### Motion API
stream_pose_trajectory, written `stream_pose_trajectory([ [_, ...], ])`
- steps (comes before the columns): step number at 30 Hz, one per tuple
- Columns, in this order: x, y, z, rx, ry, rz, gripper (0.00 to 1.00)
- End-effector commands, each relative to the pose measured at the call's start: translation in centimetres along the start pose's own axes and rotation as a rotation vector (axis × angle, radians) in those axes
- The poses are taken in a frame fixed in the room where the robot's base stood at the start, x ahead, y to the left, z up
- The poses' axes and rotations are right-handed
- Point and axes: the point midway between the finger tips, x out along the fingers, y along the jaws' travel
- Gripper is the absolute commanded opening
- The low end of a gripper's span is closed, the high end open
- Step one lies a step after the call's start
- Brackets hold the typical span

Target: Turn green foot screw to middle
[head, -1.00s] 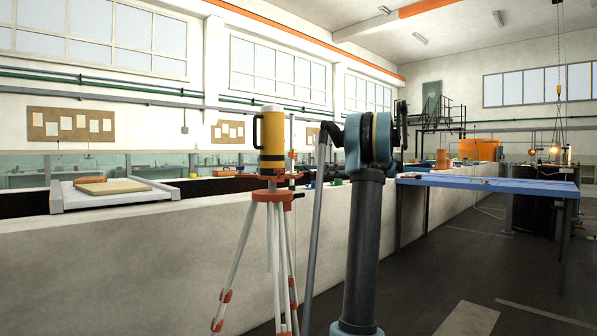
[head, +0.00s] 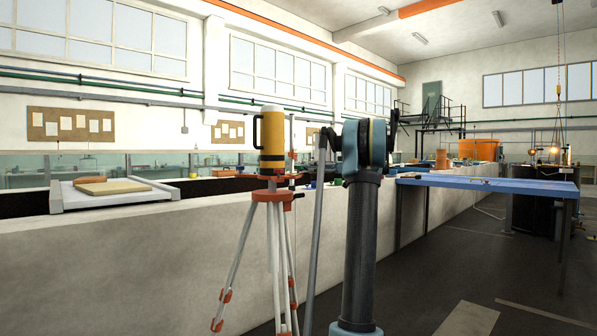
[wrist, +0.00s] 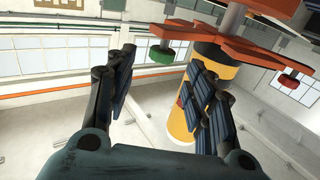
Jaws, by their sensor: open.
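In the wrist view, which shows the scene upside down, the green foot screw (wrist: 161,55) is a short green knob under an orange arm of the tribrach (wrist: 232,42). My gripper (wrist: 161,62) is open, one dark finger on the left and one on the right. The green screw appears between and beyond the fingertips; I see no contact. A red foot screw (wrist: 287,80) hangs from another arm at right. The yellow instrument (wrist: 212,68) is partly hidden by the right finger; in the head view it stands upright (head: 272,140) on the tripod. The head view does not show my fingers clearly.
The orange-and-white tripod (head: 273,230) stands beside the long pale flume wall (head: 130,250). A blue table (head: 490,186) is at right. A tray (head: 105,195) with flat boards rests on the flume at left. The dark floor at right is largely clear.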

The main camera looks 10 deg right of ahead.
Motion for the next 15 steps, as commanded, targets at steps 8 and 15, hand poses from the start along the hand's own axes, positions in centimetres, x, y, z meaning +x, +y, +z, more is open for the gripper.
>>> stream_pose_trajectory([
  [8, 4.8, -0.1, 0.0, 0.000, 0.000, -0.002, 0.49],
  [15, 7.3, 0.0, 0.0, 0.000, 0.000, -0.001, 0.49],
])
